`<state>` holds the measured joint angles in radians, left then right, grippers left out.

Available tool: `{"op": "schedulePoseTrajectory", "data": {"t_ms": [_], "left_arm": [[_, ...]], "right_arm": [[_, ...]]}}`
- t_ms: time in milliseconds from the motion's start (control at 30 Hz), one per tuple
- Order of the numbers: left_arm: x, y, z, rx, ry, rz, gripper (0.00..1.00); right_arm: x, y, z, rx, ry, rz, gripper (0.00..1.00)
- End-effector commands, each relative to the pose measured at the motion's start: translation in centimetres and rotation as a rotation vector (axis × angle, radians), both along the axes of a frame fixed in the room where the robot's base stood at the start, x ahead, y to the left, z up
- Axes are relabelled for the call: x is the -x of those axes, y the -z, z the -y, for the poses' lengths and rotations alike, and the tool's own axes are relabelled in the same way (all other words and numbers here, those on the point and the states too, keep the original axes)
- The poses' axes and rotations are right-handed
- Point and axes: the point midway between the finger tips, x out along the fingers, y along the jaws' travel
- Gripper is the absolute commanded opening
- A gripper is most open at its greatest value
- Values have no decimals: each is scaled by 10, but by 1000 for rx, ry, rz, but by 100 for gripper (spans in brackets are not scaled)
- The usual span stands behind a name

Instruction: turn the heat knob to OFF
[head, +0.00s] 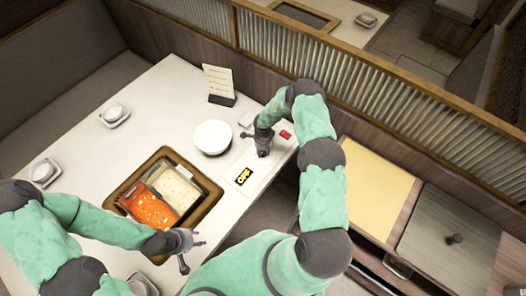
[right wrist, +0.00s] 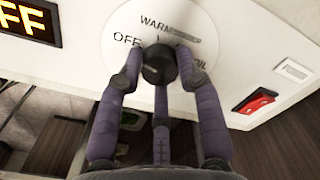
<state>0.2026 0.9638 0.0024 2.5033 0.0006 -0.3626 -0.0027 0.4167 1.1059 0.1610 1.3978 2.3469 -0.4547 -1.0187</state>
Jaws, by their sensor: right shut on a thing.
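The heat knob (right wrist: 158,64) is a dark round knob on a white dial plate (right wrist: 112,48) marked OFF, WARM and a partly hidden word ending in OIL. My right gripper (right wrist: 160,70) is shut on the knob, its fingers around it. In the head view my right gripper (head: 263,152) reaches down to the table's right edge and hides most of the knob. The knob's pointer direction is hard to tell. A black display (head: 243,177) beside it reads OFF in yellow. My left gripper (head: 190,252) is open and empty near the pot's lower right corner.
A divided pot (head: 136,178) with red and pale broth sits in the table. A white bowl (head: 212,136), a menu stand (head: 220,98) and cups on saucers stand around it. A red switch (right wrist: 256,101) lies right of the dial.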

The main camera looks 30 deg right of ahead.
Motion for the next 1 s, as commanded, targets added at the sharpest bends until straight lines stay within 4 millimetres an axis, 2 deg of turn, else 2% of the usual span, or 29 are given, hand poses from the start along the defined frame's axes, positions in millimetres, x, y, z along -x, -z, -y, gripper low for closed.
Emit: {"op": "schedulePoseTrajectory", "data": {"t_ms": [367,400,467,833,1000], "left_arm": [[0,0,0,0,0,0,40],[0,0,0,0,0,0,40],[0,0,0,0,0,0,40],[0,0,0,0,0,0,40],[0,0,0,0,0,0,40]], "right_arm": [[1,1,-1,-1,-7,-3,3],[1,1,-1,-1,-7,-3,42],[1,1,-1,0,-7,-2,59],[0,-1,0,0,-5,0,60],[-1,-17,1,2,-5,3,60]]}}
